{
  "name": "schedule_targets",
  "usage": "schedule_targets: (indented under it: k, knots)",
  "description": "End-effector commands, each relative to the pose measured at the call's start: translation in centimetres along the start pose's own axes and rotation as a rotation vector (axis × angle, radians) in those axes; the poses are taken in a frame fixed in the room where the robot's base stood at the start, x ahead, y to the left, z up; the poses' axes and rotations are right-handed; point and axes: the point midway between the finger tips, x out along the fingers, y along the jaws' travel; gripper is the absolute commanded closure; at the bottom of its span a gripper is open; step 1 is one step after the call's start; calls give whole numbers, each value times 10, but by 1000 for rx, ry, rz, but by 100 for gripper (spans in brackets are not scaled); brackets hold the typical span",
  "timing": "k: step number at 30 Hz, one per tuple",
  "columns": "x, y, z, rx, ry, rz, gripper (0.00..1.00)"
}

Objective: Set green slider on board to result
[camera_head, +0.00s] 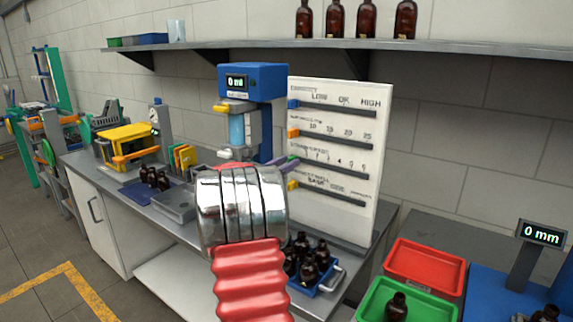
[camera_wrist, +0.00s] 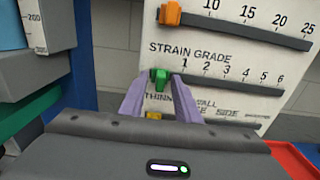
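The white board (camera_head: 345,221) stands upright on the bench and carries several horizontal slider tracks. The green slider (camera_wrist: 159,79) is on the strain grade track, at its left end, just left of the 1 mark. My gripper (camera_wrist: 161,76) has its two purple fingers on either side of the green slider, with a narrow gap showing, so it looks open around it. In the head view my wrist hides most of the gripper (camera_head: 289,163), and only a sliver of green shows at the fingertips.
Other sliders, blue (camera_head: 293,104), orange (camera_head: 293,133) and yellow (camera_head: 292,185), sit at the left ends of their tracks. A blue machine (camera_head: 268,78) stands close left of the board. A blue crate of amber bottles (camera_head: 330,284), red tray (camera_head: 425,262) and green tray (camera_head: 425,305) lie below.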

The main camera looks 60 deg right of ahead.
Motion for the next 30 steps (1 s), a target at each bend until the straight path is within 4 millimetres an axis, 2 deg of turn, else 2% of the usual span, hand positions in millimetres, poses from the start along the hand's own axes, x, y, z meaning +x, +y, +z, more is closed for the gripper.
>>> schedule_targets:
  k: [9, 21, 30]
  knots:
    - [1, 0, 0, 0, 0, 0, 72]
    - [1, 0, 0, 0, 0, 1, 100]
    - [1, 1, 0, 0, 0, 2, 100]
